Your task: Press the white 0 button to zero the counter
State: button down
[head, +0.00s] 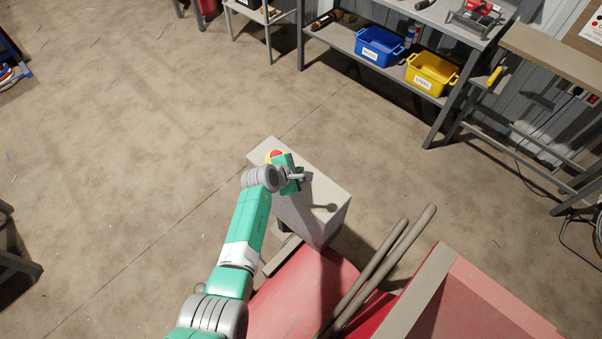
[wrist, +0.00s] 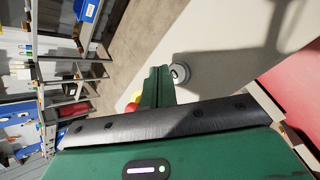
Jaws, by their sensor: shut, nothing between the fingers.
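A grey control box (head: 325,198) stands in the middle of the head view, with its pale top face up. My gripper (head: 302,176) is over this top, its fingers shut and empty. In the wrist view the green fingers (wrist: 159,74) point at the pale top face (wrist: 215,45). A round grey button (wrist: 181,73) with a dark centre and a small pale mark sits just right of the fingertips. I cannot tell whether they touch it, and its marking is too small to read. In the head view my gripper hides this button.
A red emergency button (head: 276,154) with a yellow surround sits at the box's far left, close to my gripper. A red machine (head: 290,300) with two grey bars (head: 375,270) is in front. A shelf with blue (head: 380,47) and yellow bins (head: 432,73) stands behind.

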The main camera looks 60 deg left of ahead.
notch_tip(320, 180, up, 5)
jog(key=p, duration=0.5)
dwell(0.3)
dwell(0.7)
